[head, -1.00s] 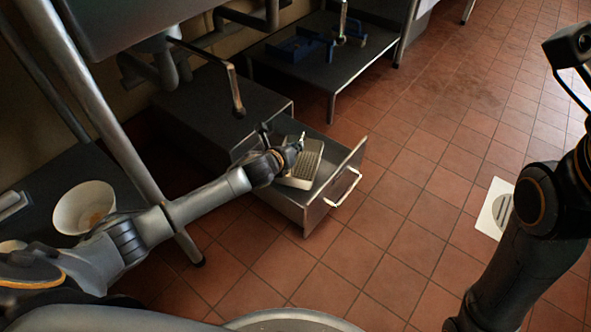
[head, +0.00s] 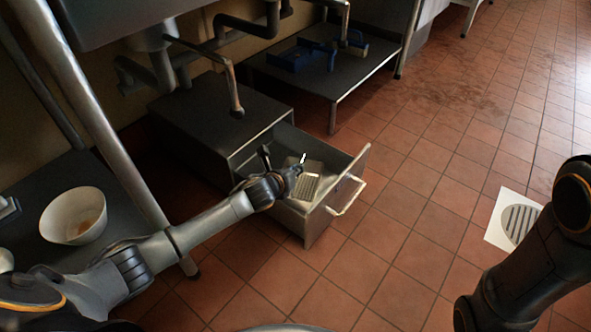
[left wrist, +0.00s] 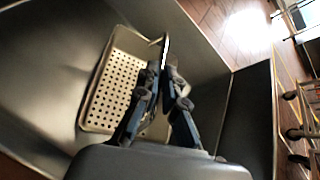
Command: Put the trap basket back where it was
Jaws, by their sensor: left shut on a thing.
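The trap basket (head: 307,184) is a shallow metal tray with a perforated floor. It is inside the pulled-out metal drawer (head: 322,226) of the box under the sink. In the left wrist view the basket (left wrist: 113,84) shows its rows of holes, with drawer walls around it. My left gripper (head: 296,168) reaches down into the drawer from the left. I cannot tell whether the basket touches the drawer floor. My right gripper is out of view; only part of that arm shows.
The metal box (head: 205,115) stands behind the drawer, under the sink pipes (head: 230,80). A white bowl (head: 72,217) is on a dark surface at left. A low table (head: 318,82) holds blue items. A floor drain (head: 517,222) lies at right. The tiled floor between is clear.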

